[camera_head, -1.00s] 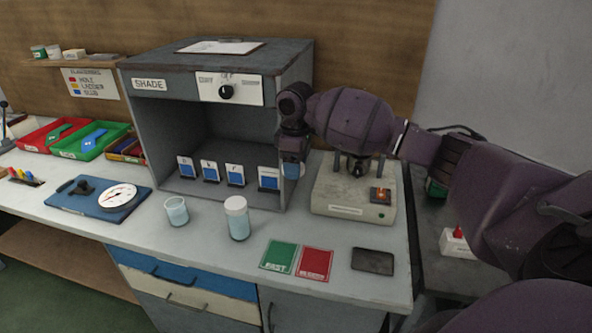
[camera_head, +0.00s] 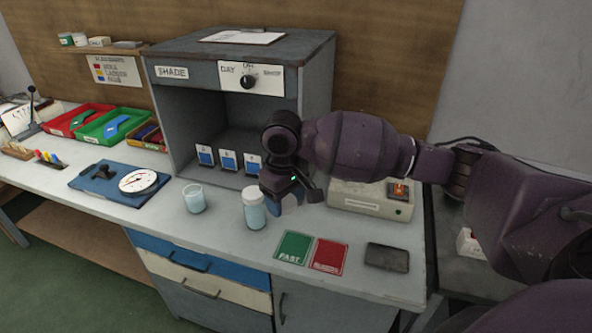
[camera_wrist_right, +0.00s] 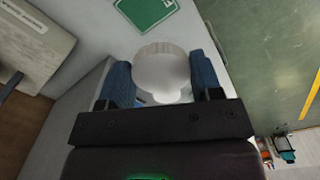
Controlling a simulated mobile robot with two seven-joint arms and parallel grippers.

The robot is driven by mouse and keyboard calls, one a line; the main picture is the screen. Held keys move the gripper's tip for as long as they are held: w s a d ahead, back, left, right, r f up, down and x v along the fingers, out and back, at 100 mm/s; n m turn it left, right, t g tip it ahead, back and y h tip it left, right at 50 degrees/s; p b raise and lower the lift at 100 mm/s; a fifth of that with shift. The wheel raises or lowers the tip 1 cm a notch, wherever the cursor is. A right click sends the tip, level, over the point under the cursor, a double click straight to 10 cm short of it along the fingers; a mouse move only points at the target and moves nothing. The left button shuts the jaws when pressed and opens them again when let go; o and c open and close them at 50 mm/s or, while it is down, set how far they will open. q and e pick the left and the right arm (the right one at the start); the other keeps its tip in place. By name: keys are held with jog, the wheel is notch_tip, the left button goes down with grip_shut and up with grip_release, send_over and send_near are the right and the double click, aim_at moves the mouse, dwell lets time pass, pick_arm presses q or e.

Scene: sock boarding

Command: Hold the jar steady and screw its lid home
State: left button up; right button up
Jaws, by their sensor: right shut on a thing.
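A pale blue jar (camera_head: 254,210) with a white top stands upright on the bench. To its left is a glass (camera_head: 194,199) with pale blue contents. My left gripper is not in view.
Behind stands a shade cabinet (camera_head: 170,110) with several small blue-and-white cards. A green card (camera_head: 294,248), a red card (camera_head: 329,256) and a dark pad (camera_head: 387,257) lie in front. A blue board with dial (camera_head: 120,186) lies left.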

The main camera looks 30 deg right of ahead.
jog(key=s+a+f+m, duration=0.1)
jog(key=s+a+m, duration=0.1)
jog(key=s+a, duration=0.3)
jog(key=shift+s+a+m, duration=0.2)
jog(key=shift+s+m, duration=0.05)
jog(key=shift+m, duration=0.15)
